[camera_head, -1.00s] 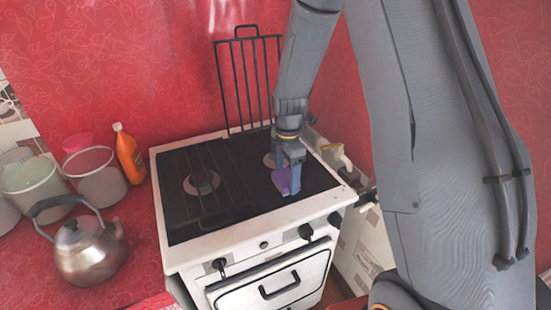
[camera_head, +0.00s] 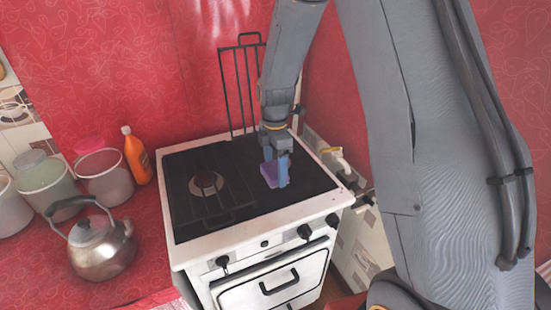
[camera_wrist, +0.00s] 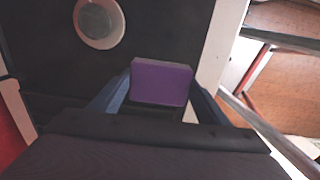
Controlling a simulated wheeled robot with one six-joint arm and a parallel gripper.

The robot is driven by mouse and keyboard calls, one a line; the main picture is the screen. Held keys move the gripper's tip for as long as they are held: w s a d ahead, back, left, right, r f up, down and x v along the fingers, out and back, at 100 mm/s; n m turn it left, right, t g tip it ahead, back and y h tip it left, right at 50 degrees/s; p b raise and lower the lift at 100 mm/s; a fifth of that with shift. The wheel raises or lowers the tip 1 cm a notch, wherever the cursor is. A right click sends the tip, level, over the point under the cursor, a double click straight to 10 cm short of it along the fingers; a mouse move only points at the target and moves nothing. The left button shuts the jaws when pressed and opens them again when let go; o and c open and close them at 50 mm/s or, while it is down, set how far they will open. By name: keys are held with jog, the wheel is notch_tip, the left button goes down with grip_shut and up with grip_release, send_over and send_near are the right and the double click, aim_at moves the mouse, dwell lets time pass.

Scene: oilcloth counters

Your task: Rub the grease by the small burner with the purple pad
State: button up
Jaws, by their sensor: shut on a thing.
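My gripper (camera_head: 276,172) is shut on the purple pad (camera_head: 268,176), low over the right half of the black stove top (camera_head: 240,212). The pad also shows between the blue fingers in the wrist view (camera_wrist: 161,83). A round burner (camera_wrist: 100,22) lies on the dark surface ahead and to the left of the pad in the wrist view. Another burner (camera_head: 206,184) shows on the left half of the stove in the head view, under a black grate. I cannot make out any grease. Whether the pad touches the surface is hard to tell.
A raised black grate (camera_head: 240,85) stands at the back of the stove. A kettle (camera_head: 100,248), an orange bottle (camera_head: 136,155) and several pots stand on the red counter to the left. The stove's white edge (camera_wrist: 222,45) lies right of the pad.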

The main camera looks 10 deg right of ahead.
jog(key=shift+r+p, duration=0.7)
jog(key=shift+r, duration=0.55)
jog(key=shift+f, duration=0.1)
